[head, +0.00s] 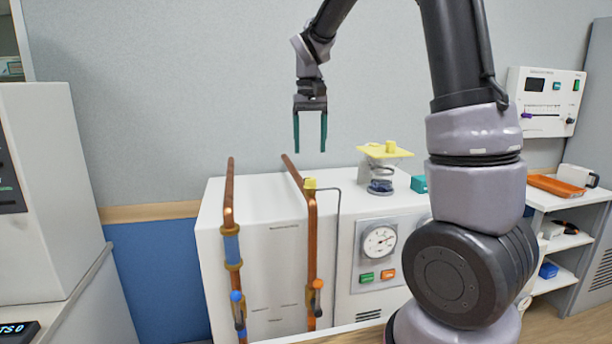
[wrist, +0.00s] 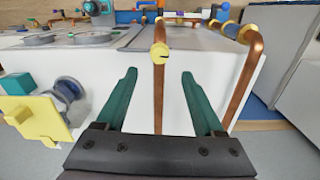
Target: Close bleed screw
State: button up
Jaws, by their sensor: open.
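The bleed screw looks to be the small yellow fitting (head: 310,183) at the upper part of the right copper pipe (head: 312,235). In the wrist view the yellow fitting (wrist: 159,51) has a round face with a dark slot, and it shows between and beyond my fingertips. My gripper (head: 310,150) is open and empty, its two green fingers pointing down above the white cabinet. In the wrist view my gripper (wrist: 159,75) has both fingers apart, with the copper pipe seen between them. I cannot tell from the slot how far the screw is turned.
The left copper pipe (head: 229,205) stands beside it with a blue sleeve. A yellow plate on a stand (head: 384,151) sits on the white cabinet (head: 262,220). A gauge (head: 379,241) with green and orange buttons is on its front. An orange tray (head: 556,186) lies far right.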

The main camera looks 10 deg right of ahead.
aim_at(310, 178)
notch_tip(310, 178, down, 9)
jog(key=shift+f, duration=0.1)
dwell(0.3)
grip_shut()
